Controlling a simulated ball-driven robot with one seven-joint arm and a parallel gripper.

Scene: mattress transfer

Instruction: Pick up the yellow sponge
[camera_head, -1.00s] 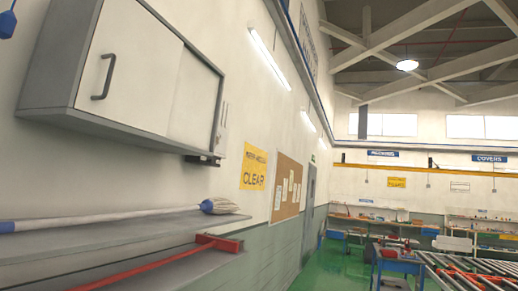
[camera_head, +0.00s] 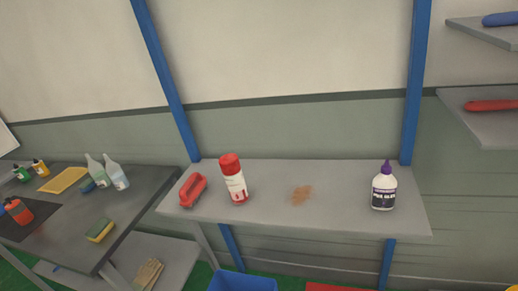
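A yellow sponge (camera_head: 100,230) with a dark green layer lies near the front right edge of the dark table (camera_head: 60,228) at the left. It lies apart from the bottles and the cloth on that table. My gripper does not show in this view, so its state is hidden.
A grey shelf (camera_head: 262,218) holds a red brush (camera_head: 193,190), a red-capped can (camera_head: 233,179), a brown stain (camera_head: 302,195) and a purple-capped bottle (camera_head: 384,187). Gloves (camera_head: 147,273) and a blue bin (camera_head: 243,281) sit below.

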